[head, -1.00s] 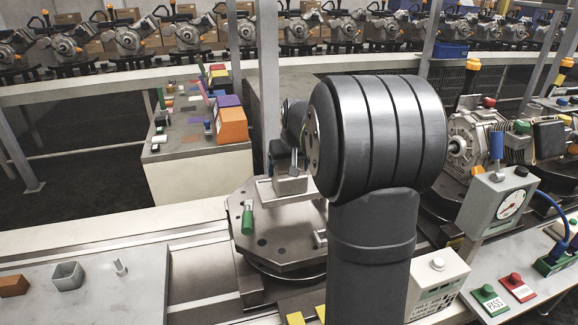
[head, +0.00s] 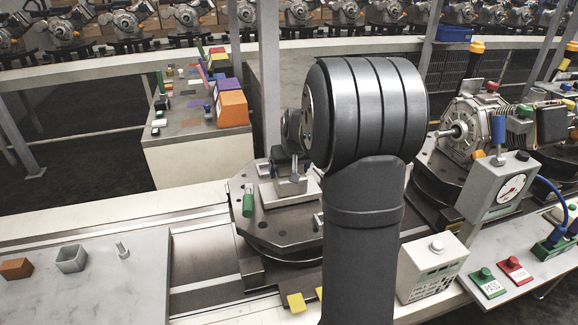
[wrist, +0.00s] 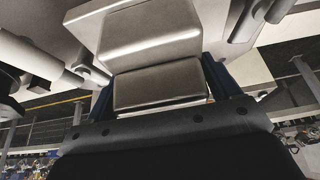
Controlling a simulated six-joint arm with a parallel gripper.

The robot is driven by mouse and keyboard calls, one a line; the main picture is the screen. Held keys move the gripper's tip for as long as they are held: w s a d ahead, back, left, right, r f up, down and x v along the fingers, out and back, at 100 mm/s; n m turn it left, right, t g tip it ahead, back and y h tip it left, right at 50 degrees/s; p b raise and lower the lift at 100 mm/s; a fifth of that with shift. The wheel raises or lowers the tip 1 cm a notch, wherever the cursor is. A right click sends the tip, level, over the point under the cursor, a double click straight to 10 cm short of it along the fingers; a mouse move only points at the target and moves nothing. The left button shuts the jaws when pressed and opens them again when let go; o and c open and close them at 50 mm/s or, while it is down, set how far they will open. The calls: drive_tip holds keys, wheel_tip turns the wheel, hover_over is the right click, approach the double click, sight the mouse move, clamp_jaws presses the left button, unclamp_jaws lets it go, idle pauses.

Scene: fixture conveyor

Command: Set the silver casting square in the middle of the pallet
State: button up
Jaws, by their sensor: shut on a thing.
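The silver casting (head: 291,186) is a small grey metal block with a stepped shape. In the head view it is at the middle-to-back part of the pallet; I cannot tell whether it touches. The pallet (head: 285,222) is a grey metal plate with cut corners and dark holes, on a round turntable. My gripper (head: 290,170) is shut on the casting, mostly hidden behind my thick dark arm. In the wrist view the casting (wrist: 160,86) sits between the blue fingers of my gripper (wrist: 160,98). The arm hides the pallet's right side.
A green-handled clamp (head: 249,200) stands at the pallet's left edge. A bench with an orange block (head: 232,108) is behind. A gauge box (head: 500,187) and a white box (head: 432,266) stand at right. A grey plate (head: 110,290) with small parts lies at front left.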

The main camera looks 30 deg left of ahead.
drive_tip(key=shift+f, duration=0.45)
idle(0.9)
drive_tip(key=o, duration=2)
drive_tip(key=shift+c, duration=0.2)
drive_tip(key=shift+f, duration=0.2)
drive_tip(key=v, duration=1.7)
drive_tip(key=shift+r, duration=0.3)
